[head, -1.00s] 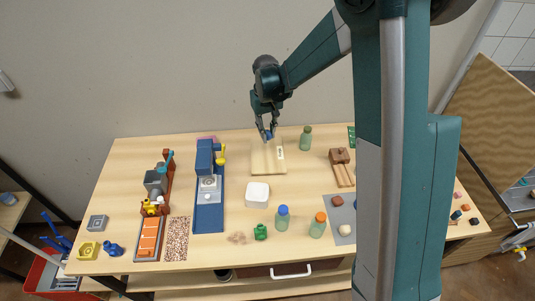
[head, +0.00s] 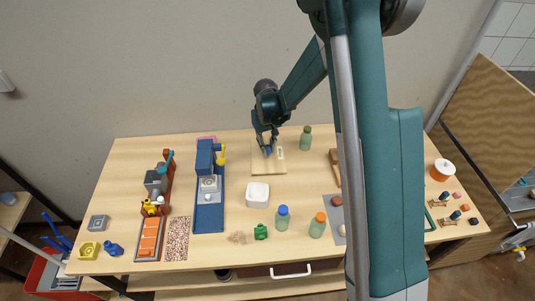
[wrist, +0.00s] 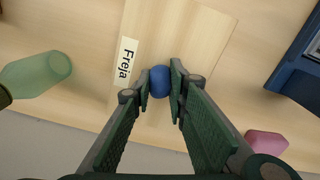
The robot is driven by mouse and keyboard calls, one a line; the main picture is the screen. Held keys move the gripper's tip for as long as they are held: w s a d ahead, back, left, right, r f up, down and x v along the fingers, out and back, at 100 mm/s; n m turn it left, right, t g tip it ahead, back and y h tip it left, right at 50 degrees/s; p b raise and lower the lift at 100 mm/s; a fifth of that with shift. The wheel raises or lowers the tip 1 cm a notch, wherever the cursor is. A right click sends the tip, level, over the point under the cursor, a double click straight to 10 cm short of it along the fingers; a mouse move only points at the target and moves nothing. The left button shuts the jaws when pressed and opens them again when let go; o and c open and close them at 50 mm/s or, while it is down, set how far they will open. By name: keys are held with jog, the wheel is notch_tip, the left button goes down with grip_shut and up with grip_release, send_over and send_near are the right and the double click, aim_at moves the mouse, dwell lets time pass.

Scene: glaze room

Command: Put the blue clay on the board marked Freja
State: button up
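The blue clay (wrist: 160,82) is a small rounded lump between the fingertips of my gripper (wrist: 160,80), which look closed against its two sides. In the head view the blue clay (head: 268,151) and my gripper (head: 266,146) are over the far part of a pale wooden board (head: 268,168). The wrist view shows this board (wrist: 200,30) with a white label (wrist: 125,62) reading "Freja" beside the clay. The clay is at or just above the board's surface; I cannot tell whether it touches.
A green bottle (head: 305,138) stands right of the board. A blue machine (head: 208,190) stands to the left, with a pink block (wrist: 266,143) behind it. A white block (head: 257,195) and a blue-capped bottle (head: 282,217) are nearer the front. My arm hides part of the table's right side.

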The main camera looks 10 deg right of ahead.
jog(key=o, duration=1.3)
jog(key=shift+c, duration=0.2)
jog(key=shift+r, duration=0.1)
notch_tip(320, 180, up, 12)
dwell(1.0)
